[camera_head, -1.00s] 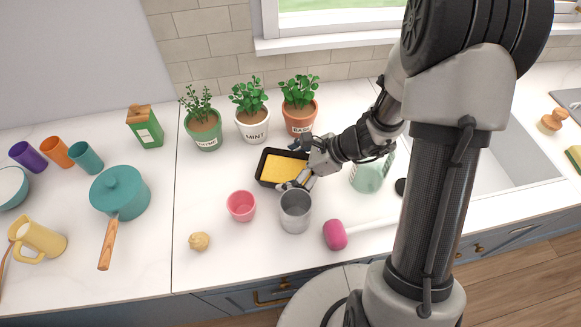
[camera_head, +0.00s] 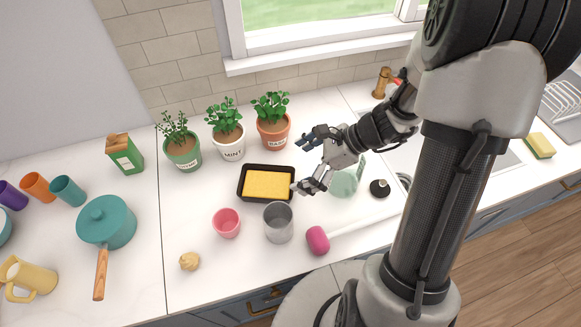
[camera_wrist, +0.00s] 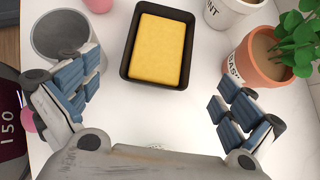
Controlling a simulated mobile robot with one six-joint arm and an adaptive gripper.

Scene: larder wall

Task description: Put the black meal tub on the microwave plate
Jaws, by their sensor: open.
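The black meal tub (camera_head: 240,186) is a shallow rectangular tray with yellow food filling it. It stands flat on the white counter behind the grey metal cup. In the wrist view the tub (camera_wrist: 127,70) lies ahead of my gripper, beyond the fingertips. My gripper (camera_head: 303,163) is open and empty, just right of the tub and apart from it. Its two spread fingers (camera_wrist: 155,90) also show in the wrist view, with bare counter between them. No microwave or microwave plate is recognisable in either view.
The grey cup (camera_head: 278,224) and pink cup (camera_head: 227,224) stand in front of the tub. Potted basil (camera_head: 274,130), mint (camera_head: 228,145) and thyme (camera_head: 183,150) stand behind.

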